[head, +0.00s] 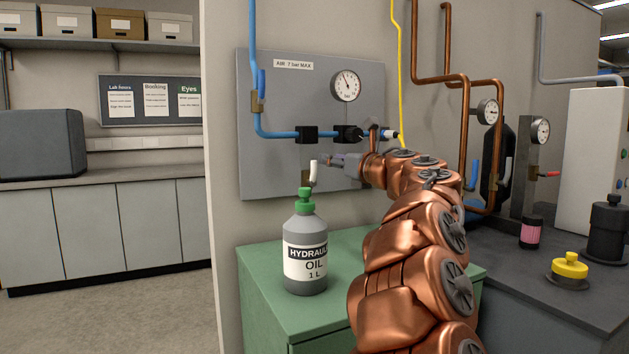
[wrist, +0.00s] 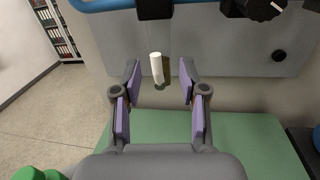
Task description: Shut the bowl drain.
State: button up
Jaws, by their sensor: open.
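A small valve with a white lever (head: 313,172), which looks like the bowl drain, is low on the grey wall panel, just above the green cabinet. Its lever stands upright in the head view, with a brass-coloured body partly showing beside it. In the wrist view the white lever (wrist: 156,67) lies between my fingertips, a little ahead of them, with a gap on each side. My gripper (wrist: 159,79) is open and empty, its purple pads apart. In the head view my gripper (head: 334,160) reaches left along the panel toward the lever. Contact is not visible.
A hydraulic oil bottle (head: 305,250) with a green cap stands on the green cabinet (head: 262,262), just below the lever. A blue air pipe (head: 278,133) with a blue-handled valve (head: 261,85) and a gauge (head: 346,85) are above. Copper pipes (head: 466,120) run at the right.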

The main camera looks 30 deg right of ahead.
aim_at(316, 165)
jog(key=shift+n+g+y, duration=0.4)
jog(key=shift+n+y, duration=0.1)
jog(key=shift+n, duration=0.1)
jog(key=shift+w+a+f+p, duration=0.25)
jog(key=shift+w+f, duration=0.1)
jog(key=shift+w, duration=0.95)
jog(key=shift+w+a+f+p, duration=0.1)
jog(key=shift+w+a+f, duration=0.2)
jog(key=shift+w, duration=1.05)
jog(key=shift+w+a+f+p, duration=0.2)
jog(key=shift+w+f, duration=0.15)
jog(key=shift+w, duration=0.95)
grip_shut()
